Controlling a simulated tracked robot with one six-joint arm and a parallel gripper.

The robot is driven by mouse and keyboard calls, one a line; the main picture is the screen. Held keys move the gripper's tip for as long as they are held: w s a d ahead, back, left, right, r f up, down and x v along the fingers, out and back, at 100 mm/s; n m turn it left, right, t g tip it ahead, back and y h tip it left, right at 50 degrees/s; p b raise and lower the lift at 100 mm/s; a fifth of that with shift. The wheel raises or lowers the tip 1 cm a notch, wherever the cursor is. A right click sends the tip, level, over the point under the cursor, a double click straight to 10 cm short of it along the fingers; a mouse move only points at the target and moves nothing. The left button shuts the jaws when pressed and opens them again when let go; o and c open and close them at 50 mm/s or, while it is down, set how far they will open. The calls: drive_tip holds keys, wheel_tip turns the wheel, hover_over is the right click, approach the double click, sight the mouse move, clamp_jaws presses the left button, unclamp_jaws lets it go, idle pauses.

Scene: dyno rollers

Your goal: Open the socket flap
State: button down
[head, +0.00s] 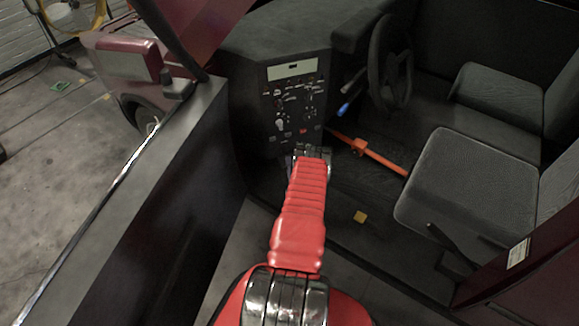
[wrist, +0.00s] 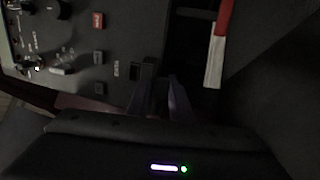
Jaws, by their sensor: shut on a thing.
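The control panel (head: 296,104) is the upright dark face of the dashboard, with knobs, switches and a pale display at its top. In the wrist view the panel (wrist: 75,55) shows close up, with red and dark square buttons. My gripper (wrist: 159,88) is at the panel's lower edge, its two dark fingers close together. A small dark piece, seemingly the socket flap (wrist: 136,71), sits at the fingertips beside a small printed label. The gripper is shut on it. Its outline is hard to make out in the dark. In the head view my red arm hides the fingertips and the flap.
An orange-red bar (head: 375,155) runs low beside the panel; a red lever with a pale end (wrist: 215,55) is right of my fingers. A steering wheel (head: 390,65) and seats (head: 465,185) are to the right. The vehicle's side wall (head: 150,190) rises on the left.

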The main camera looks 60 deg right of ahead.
drive_tip(key=shift+w+f+t+h, duration=0.15)
drive_tip(key=shift+f+t+h, duration=0.35)
drive_tip(key=shift+f+h, duration=0.25)
drive_tip(key=shift+f, duration=0.1)
drive_tip(key=c, duration=2)
unclamp_jaws()
drive_tip(key=o, duration=0.3)
drive_tip(key=shift+d+r, duration=0.1)
drive_tip(key=shift+r, duration=0.1)
drive_tip(key=shift+o, duration=0.2)
drive_tip(key=v, duration=0.7)
drive_tip(key=shift+f, duration=0.25)
